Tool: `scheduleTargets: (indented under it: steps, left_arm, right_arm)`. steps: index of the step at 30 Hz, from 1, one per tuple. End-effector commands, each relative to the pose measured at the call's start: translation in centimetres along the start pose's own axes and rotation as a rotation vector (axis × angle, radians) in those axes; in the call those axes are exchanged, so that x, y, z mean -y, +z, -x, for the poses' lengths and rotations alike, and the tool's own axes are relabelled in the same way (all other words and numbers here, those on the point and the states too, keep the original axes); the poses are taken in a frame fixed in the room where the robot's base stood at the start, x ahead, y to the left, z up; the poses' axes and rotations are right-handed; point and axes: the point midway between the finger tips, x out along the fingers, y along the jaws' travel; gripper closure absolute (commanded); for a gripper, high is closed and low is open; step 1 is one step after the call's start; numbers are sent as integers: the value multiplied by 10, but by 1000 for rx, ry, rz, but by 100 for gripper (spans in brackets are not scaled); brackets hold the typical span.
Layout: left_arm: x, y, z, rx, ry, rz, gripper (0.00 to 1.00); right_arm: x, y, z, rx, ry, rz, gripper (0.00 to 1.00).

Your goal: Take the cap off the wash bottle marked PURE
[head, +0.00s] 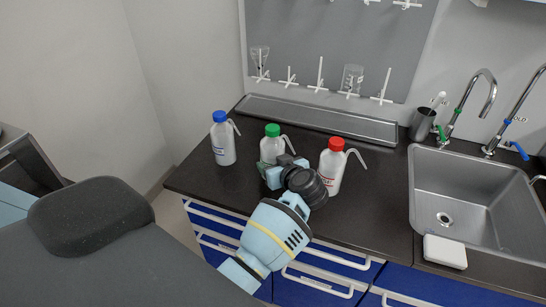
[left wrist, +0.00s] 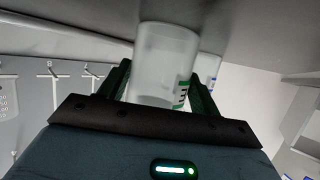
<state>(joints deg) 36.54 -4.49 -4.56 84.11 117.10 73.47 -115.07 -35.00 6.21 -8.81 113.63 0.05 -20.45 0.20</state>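Three white wash bottles with bent spouts stand on the dark counter: a blue-capped one (head: 223,143), a green-capped one (head: 271,148) and a red-capped one (head: 332,168). Their labels are too small to read in the head view, so I cannot tell which is marked PURE. My left gripper (head: 275,174) is at the body of the green-capped bottle, below its green cap (head: 272,130), and hides its lower part. In the left wrist view, the fingers sit close against both sides of this bottle (left wrist: 160,65), whose green label edge shows. My right gripper is out of view.
The red-capped bottle stands close to the right of my left wrist. A metal tray (head: 320,118) lies along the wall under a peg rack (head: 340,50). A sink (head: 470,190) and a white box (head: 445,251) are to the right. The counter's left front corner is bare.

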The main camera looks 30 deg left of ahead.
Motion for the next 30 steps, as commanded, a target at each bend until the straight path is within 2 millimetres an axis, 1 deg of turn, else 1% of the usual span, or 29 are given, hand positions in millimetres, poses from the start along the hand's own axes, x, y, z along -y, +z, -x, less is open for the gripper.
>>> scheduleTargets:
  steps: [1, 2, 10, 13, 17, 24, 27, 30]
  left_arm:
    - [0, 0, 0, 1, 0, 0, 47]
    - [0, 0, 0, 1, 0, 0, 50]
    - [0, -1, 0, -1, 1, 1, 50]
    - [0, -8, 3, -2, 1, 3, 50]
    - [-1, -27, 11, -4, 2, 8, 50]
    - [-1, -69, 28, -5, 3, 9, 50]
    - [0, -82, 34, -5, 2, 8, 50]
    - [0, -90, 37, -4, 2, 5, 50]
  right_arm:
    - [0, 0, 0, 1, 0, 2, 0]
    - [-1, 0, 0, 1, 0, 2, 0]
    - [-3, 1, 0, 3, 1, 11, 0]
    - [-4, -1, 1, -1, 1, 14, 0]
    - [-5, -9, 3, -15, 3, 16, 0]
    - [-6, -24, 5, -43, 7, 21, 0]
    - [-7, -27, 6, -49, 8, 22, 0]
    - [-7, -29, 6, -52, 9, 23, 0]
